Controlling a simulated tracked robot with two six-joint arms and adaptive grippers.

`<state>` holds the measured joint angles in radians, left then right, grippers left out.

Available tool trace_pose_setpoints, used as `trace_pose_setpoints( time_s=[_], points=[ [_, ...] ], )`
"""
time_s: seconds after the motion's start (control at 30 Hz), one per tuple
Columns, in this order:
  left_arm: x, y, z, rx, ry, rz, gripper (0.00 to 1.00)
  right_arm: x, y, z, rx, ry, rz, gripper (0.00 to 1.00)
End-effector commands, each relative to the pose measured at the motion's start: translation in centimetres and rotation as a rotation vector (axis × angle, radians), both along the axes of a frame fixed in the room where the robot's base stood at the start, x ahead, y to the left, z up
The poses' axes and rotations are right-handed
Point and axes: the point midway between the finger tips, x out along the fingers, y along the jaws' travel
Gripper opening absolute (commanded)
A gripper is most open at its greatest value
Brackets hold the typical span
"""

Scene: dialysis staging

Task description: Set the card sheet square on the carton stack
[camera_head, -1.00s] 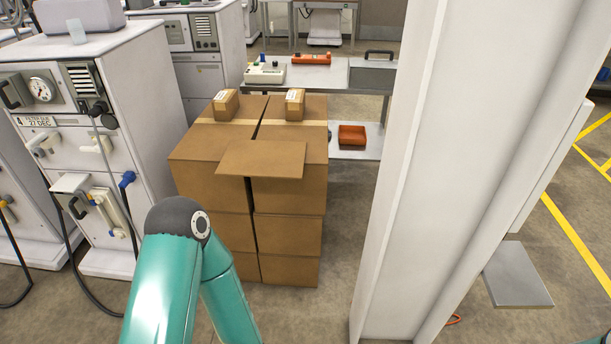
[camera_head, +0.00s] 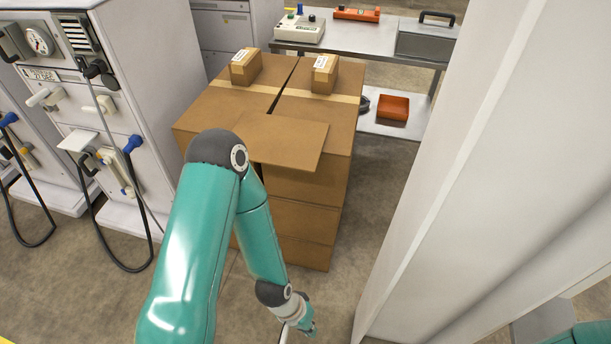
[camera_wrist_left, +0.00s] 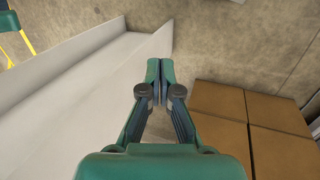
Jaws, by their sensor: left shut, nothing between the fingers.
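The card sheet (camera_head: 288,140) is a flat brown board on top of the carton stack (camera_head: 300,190). It lies near the front, its front part sticking out past the stack's front edge. Its left end is partly hidden behind my left arm. The stack is two columns of brown cartons with a narrow gap between them. My left gripper (camera_head: 308,328) hangs low in front of the stack, below the sheet and apart from it. In the left wrist view, the gripper (camera_wrist_left: 160,68) is shut and empty, with cartons (camera_wrist_left: 225,115) to its right. My right gripper is out of view.
Two small boxes (camera_head: 246,68) (camera_head: 323,74) stand on the back of the stack. A white dialysis machine (camera_head: 110,110) stands to the left. A steel table (camera_head: 352,38) with a lower shelf is behind. A big white column (camera_head: 465,180) fills the right. Bare floor lies before the stack.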

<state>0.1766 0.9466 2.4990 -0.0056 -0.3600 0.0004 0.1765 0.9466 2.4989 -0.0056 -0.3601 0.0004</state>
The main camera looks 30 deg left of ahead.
Motion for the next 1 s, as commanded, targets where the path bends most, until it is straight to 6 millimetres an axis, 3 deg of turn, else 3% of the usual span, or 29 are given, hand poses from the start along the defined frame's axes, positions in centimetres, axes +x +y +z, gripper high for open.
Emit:
trace_pose_setpoints(
  time_s=[0.27,0.43,0.57,0.67,0.8,0.9,1.0],
  points=[
    [0.4,0.1,-0.2,0.003,-0.017,-0.011,0.00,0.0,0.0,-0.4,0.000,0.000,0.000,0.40],
    [3.7,1.4,-1.1,0.043,-0.170,-0.107,0.00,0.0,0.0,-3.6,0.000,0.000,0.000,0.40],
    [8.5,3.0,-1.4,0.136,-0.409,-0.270,0.00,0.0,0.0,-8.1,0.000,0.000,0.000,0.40],
    [12.7,4.5,-0.5,0.267,-0.635,-0.431,0.00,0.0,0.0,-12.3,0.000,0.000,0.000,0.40],
    [17.3,6.9,2.6,0.536,-0.935,-0.662,0.00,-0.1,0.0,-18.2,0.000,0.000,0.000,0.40],
    [19.1,8.6,5.5,0.774,-1.103,-0.806,0.00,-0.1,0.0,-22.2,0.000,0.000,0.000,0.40],
    [19.6,10.2,8.6,1.030,-1.217,-0.919,0.00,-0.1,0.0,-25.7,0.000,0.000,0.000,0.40]
  ],
)
